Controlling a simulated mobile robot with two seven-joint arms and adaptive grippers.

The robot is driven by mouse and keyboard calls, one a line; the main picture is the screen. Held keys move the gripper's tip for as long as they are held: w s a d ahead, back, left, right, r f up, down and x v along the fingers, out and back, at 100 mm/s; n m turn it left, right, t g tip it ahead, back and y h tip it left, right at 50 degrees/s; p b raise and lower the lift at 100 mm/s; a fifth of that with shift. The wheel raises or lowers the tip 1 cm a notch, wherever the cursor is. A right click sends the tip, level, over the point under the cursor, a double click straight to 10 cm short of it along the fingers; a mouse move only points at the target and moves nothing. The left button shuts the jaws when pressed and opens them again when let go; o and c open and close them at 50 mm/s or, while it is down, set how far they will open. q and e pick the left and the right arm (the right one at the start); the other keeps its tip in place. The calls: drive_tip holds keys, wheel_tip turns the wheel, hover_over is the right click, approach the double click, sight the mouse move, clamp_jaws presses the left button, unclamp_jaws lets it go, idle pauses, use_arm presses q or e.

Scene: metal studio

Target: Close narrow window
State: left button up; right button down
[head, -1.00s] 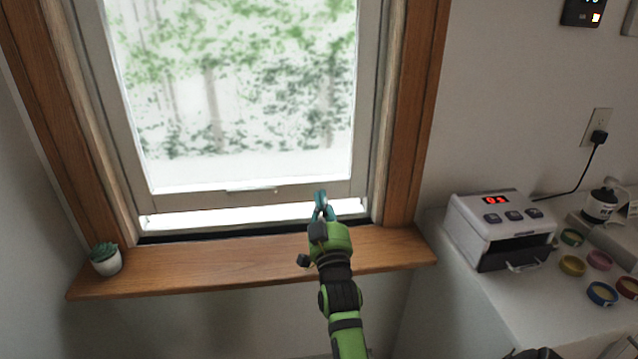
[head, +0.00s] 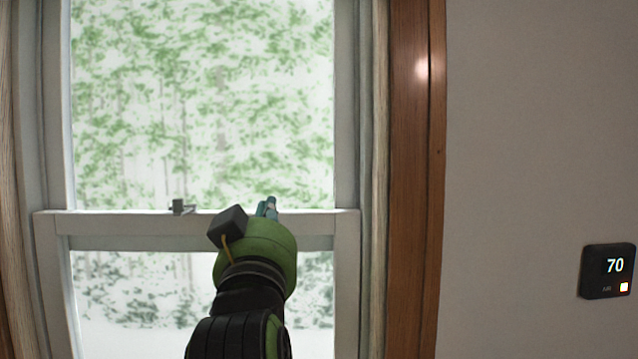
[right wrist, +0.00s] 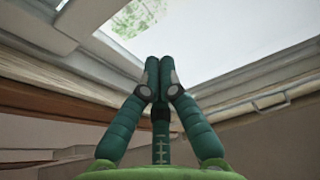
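The window's pale frame fills the left and middle of the head view. Its lower sash (head: 130,228) has a top rail crossing the view, with a small latch (head: 182,207) on it. The sash's bottom edge and the sill are out of the head view. My right gripper (head: 268,207) is in front of the rail, right of the latch; I cannot tell whether it touches. In the right wrist view its fingers (right wrist: 159,72) are together, with nothing seen between them. A thin handle (right wrist: 270,101) on a pale rail shows at right there. My left gripper is not in view.
A brown wooden casing (head: 412,180) borders the window on the right. A black thermostat (head: 607,271) reading 70 is on the grey wall (head: 515,150) farther right. The wall between them is bare.

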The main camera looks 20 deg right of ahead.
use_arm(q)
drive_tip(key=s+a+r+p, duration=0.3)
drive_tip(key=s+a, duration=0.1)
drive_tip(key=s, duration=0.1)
use_arm(e)
drive_tip(key=a+r+p+x, duration=0.1)
drive_tip(key=p+x, duration=0.2)
drive_tip(key=x, duration=0.7)
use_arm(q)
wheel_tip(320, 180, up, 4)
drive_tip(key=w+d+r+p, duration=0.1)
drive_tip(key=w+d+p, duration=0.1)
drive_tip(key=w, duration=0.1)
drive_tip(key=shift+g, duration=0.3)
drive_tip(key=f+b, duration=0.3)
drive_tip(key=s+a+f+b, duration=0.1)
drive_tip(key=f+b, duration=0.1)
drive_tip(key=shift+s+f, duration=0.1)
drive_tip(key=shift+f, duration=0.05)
use_arm(e)
wheel_tip(320, 180, down, 10)
drive_tip(key=shift+s, duration=0.25)
